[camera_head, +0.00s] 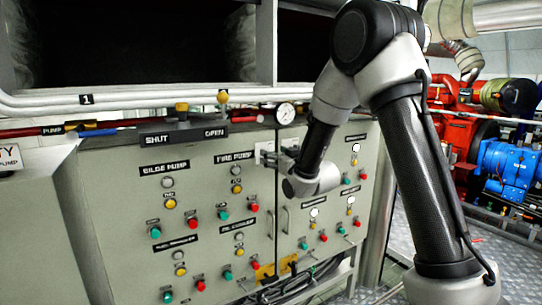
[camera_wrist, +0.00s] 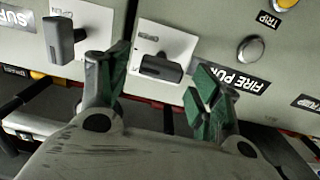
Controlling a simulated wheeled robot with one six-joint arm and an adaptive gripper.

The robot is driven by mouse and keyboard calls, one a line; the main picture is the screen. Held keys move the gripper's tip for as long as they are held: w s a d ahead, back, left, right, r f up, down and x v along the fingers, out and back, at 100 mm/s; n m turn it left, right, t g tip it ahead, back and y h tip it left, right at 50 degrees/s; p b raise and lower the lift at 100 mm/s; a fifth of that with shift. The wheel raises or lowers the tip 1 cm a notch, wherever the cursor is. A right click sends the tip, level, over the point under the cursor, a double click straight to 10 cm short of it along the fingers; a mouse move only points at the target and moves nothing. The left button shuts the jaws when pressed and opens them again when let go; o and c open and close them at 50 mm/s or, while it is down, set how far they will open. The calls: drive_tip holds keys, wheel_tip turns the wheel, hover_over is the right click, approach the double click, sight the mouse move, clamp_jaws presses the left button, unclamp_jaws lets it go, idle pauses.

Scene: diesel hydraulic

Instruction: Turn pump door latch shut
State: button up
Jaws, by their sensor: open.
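The pump door latch is a dark handle (camera_wrist: 162,68) on a white plate, beside the FIRE PUMP label in the wrist view. In the head view its white plate (camera_head: 261,149) shows at the door's upper right edge, and the handle is too small to make out. My gripper (camera_wrist: 158,85) is open, with its green-padded fingers on either side of the handle. I cannot tell whether either finger touches it. In the head view my gripper (camera_head: 279,158) is at the panel front. The SHUT and OPEN label (camera_head: 183,136) is above the panel.
A round button (camera_wrist: 250,49) is right of the gripper. A pressure gauge (camera_head: 285,113) and pipes run above the panel.

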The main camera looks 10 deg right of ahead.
drive_tip(key=shift+x, duration=1.35)
drive_tip(key=c, duration=1)
drive_tip(key=shift+c, duration=0.2)
